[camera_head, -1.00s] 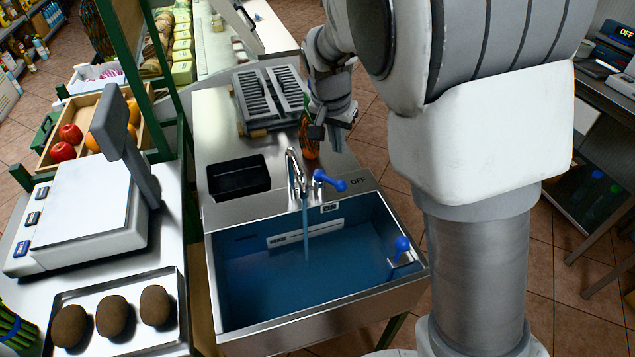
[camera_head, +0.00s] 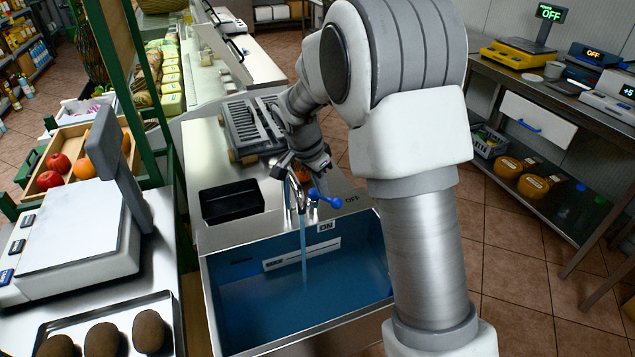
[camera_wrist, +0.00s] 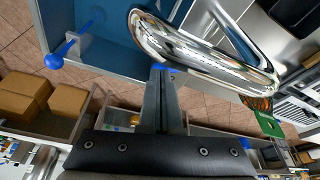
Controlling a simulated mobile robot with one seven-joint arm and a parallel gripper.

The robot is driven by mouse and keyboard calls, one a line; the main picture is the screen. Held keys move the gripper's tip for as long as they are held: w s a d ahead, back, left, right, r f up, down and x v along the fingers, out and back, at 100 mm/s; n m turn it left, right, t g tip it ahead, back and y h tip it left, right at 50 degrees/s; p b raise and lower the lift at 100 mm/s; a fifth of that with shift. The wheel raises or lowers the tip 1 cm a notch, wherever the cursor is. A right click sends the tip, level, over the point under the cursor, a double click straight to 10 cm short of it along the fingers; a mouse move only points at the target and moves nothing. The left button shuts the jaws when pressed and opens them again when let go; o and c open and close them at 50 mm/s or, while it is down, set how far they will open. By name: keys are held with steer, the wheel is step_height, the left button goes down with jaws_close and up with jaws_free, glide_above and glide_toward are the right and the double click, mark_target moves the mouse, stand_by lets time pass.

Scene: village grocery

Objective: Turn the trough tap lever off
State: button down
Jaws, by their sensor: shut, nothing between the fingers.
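The chrome tap (camera_head: 291,193) stands at the back rim of the steel trough (camera_head: 262,240); its spout (camera_wrist: 190,50) looms large in the wrist view. Its blue lever (camera_head: 326,199) points right and towards the front, near the "OFF" mark (camera_head: 352,199). A thin stream of water (camera_head: 303,250) runs into the trough. My gripper (camera_head: 285,168) is just behind the tap, above the counter. In the wrist view its fingers (camera_wrist: 160,72) are shut and empty beside the spout. A small blue bit shows at their tips; I cannot tell whether they touch it.
A second blue lever (camera_wrist: 62,54) sits on the trough's side wall; my arm hides it in the head view. A black basin (camera_head: 232,202) and a grey slatted rack (camera_head: 250,125) are on the counter. A scale (camera_head: 75,235) stands left. Tiled floor is free at right.

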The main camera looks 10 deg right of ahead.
steer(key=x, duration=0.5)
steer(key=shift+f, duration=0.1)
stand_by(0.3)
steer(key=shift+d+n, duration=0.25)
steer(key=shift+n, duration=0.05)
